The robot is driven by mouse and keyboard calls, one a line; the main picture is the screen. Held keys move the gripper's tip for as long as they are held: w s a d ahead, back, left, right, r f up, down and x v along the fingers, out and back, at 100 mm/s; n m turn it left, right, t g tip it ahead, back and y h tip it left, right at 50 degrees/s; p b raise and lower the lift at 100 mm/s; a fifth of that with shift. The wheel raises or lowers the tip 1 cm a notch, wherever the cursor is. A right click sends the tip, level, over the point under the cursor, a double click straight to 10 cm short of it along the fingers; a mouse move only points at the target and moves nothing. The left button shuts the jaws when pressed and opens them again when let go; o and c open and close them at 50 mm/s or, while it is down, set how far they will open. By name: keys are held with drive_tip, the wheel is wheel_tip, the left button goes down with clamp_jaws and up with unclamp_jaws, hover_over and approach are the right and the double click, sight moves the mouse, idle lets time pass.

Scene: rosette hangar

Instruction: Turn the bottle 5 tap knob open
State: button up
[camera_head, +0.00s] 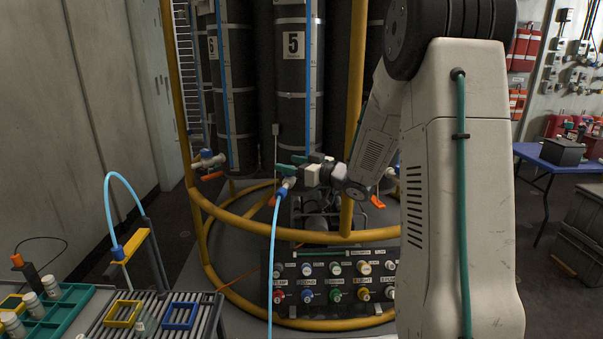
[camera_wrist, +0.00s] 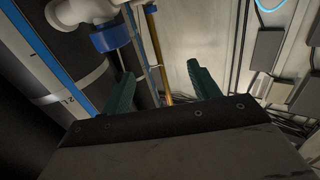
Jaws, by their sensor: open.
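Bottle 5 (camera_head: 293,75) is a tall dark cylinder with a "5" label and a blue stripe. Its white tap (camera_head: 290,182) has a blue collar, and a light-blue hose hangs from it. A small orange part (camera_head: 272,201), perhaps the knob, shows just left of the hose. My gripper (camera_head: 288,165) is beside this tap, with green fingers apart and nothing between them. In the wrist view the open fingers (camera_wrist: 160,72) point away, and a white tap body (camera_wrist: 85,10) with a blue collar (camera_wrist: 110,37) sits beyond the left finger. No knob shows clearly there.
A yellow tubular frame (camera_head: 205,215) rings the bottles. A bottle 6 tap with an orange knob (camera_head: 211,176) is to the left. A panel of coloured knobs (camera_head: 335,282) lies below. A slatted bench (camera_head: 150,315) is at front left, a blue table (camera_head: 550,165) at right.

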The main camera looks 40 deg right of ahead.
drive_tip(key=s+a, duration=0.2)
drive_tip(key=s, duration=0.5)
drive_tip(key=shift+s+r, duration=0.25)
drive_tip(key=shift+r, duration=0.1)
